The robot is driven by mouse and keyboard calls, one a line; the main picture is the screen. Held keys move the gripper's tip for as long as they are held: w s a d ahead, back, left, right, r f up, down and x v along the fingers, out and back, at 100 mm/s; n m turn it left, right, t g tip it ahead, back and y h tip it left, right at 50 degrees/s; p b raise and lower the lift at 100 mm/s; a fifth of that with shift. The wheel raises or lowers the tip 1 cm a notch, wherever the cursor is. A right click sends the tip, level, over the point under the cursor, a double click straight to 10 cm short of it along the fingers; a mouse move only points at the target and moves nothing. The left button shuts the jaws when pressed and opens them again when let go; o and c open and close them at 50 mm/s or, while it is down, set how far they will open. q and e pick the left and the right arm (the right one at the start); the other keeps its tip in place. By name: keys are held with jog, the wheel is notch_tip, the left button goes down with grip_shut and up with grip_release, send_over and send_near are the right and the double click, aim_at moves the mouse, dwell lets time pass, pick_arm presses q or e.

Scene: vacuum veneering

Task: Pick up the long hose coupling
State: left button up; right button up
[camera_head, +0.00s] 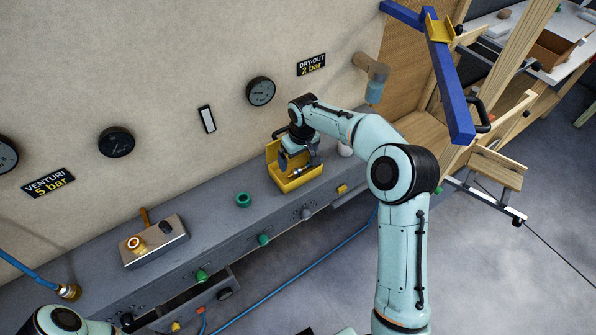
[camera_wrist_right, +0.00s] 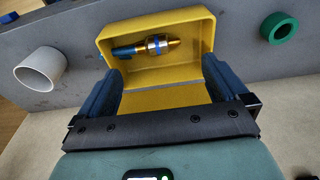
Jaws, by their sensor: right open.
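A long hose coupling (camera_wrist_right: 152,46), with brass and silver parts, a blue band and a dark blue-green end, lies in a yellow bin (camera_wrist_right: 112,38). In the head view, the coupling (camera_head: 300,172) shows small inside the yellow bin (camera_head: 314,184) on the grey bench. My right gripper (camera_head: 297,160) reaches over the bin from behind. My left gripper is out of view; only part of that arm shows at bottom left.
A green ring (camera_head: 243,199) lies on the bench left of the bin, and a white cylinder (camera_head: 345,148) stands to its right. A metal block with a brass fitting (camera_head: 154,241) sits further left. Gauges line the wall behind. An open drawer (camera_head: 215,297) juts out below.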

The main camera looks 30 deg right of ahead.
aim_at(297, 170)
jog(key=f, duration=0.6)
jog(key=shift+w+d+f, duration=0.1)
jog(key=shift+w+f, duration=0.15)
jog(key=shift+w, duration=0.15)
jog(key=shift+c, duration=0.3)
